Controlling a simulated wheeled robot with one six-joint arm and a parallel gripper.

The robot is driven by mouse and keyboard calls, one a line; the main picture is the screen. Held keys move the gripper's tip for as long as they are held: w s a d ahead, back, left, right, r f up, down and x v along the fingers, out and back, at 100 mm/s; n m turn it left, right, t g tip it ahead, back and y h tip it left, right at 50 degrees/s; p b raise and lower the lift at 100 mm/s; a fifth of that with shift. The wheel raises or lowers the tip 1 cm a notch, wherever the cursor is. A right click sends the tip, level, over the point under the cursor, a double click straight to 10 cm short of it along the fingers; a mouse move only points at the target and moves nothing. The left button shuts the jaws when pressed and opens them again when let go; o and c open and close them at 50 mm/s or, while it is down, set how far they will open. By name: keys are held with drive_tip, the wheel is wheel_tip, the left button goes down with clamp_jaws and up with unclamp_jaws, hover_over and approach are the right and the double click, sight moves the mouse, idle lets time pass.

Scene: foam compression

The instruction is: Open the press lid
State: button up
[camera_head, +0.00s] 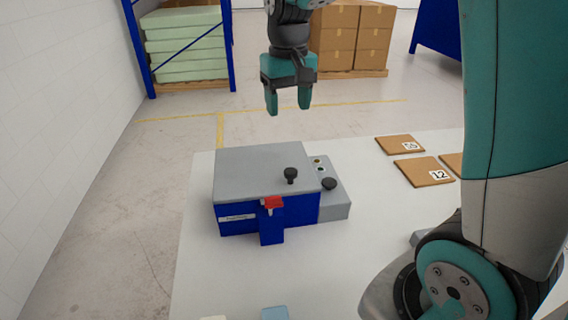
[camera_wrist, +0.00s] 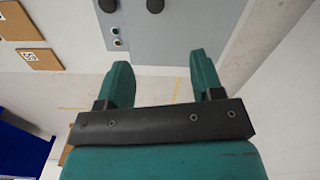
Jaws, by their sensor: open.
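The press (camera_head: 240,218) stands on the white table, a blue box with a grey lid (camera_head: 250,170) lying flat and closed on top. A black knob (camera_head: 291,175) stands on the lid near its right front corner. A red latch (camera_head: 272,202) sits at the front edge. My gripper (camera_head: 288,108) hangs above and behind the press, pointing down, open and empty. In the wrist view, its two teal fingers (camera_wrist: 160,78) are apart with nothing between them, and part of the lid (camera_wrist: 195,25) shows beyond them.
A grey side block with a black knob (camera_head: 329,184) and small buttons joins the press on the right. Numbered brown pads (camera_head: 424,171) lie to the right on the white table (camera_head: 200,270). Light blue and pale pieces lie at the front edge. Racks and boxes stand far behind.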

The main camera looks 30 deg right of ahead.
sight(291, 171)
drive_tip(key=f, duration=1.1)
drive_tip(key=f+p, duration=0.1)
drive_tip(key=f, duration=0.5)
drive_tip(key=shift+s+d, duration=0.15)
drive_tip(key=shift+d, duration=0.25)
